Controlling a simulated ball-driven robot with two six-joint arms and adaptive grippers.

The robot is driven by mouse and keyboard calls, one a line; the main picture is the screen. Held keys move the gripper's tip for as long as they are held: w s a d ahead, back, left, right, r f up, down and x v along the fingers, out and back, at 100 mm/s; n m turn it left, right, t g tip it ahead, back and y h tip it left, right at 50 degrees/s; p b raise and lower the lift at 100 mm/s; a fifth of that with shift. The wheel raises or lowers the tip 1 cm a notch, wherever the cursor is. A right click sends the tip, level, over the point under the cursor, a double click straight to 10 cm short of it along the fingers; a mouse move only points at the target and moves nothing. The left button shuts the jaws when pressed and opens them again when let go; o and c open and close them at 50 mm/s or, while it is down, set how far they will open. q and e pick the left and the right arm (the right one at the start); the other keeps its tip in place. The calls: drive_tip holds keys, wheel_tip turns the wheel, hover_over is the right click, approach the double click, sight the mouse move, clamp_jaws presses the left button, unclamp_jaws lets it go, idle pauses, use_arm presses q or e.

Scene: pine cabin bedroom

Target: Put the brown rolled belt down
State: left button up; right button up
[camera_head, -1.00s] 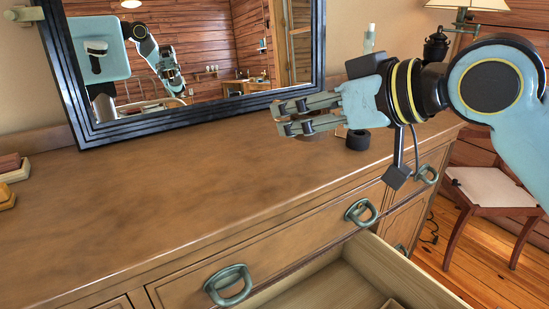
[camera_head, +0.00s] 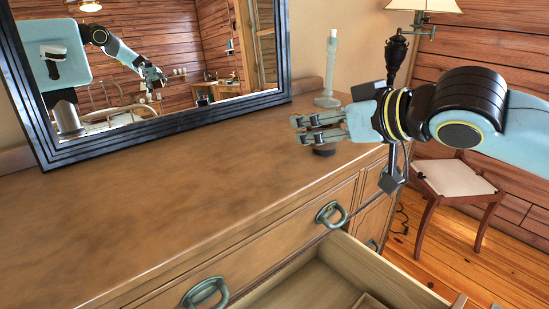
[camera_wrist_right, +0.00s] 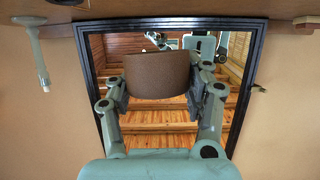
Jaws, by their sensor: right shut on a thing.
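The brown rolled belt (camera_wrist_right: 157,76) shows in the right wrist view as a wide brown roll between the two fingers. My right gripper (camera_head: 299,129) is shut on it, above the far right part of the wooden dresser top (camera_head: 190,195). In the head view the fingers hide most or all of the belt. My left gripper is not in view.
A drawer (camera_head: 375,265) is pulled open. The dresser's middle is clear. A chair (camera_head: 455,180) stands right.

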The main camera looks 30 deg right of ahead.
drive_tip(key=shift+w+a+f, duration=0.15)
drive_tip(key=shift+w+f, duration=0.15)
drive_tip(key=b, duration=0.3)
hover_over(261, 177)
drive_tip(key=f, duration=0.6)
drive_tip(key=shift+w+a+f, duration=0.15)
drive_tip(key=shift+w+f, duration=0.05)
drive_tip(key=shift+w, duration=0.05)
wheel_tip(261, 177, down, 2)
drive_tip(key=shift+s+f+p, duration=0.1)
drive_tip(key=shift+f+p, duration=0.15)
drive_tip(key=shift+p, duration=0.05)
drive_tip(key=shift+f, duration=0.5)
drive_tip(key=shift+f, duration=0.2)
drive_tip(key=o, duration=1.4)
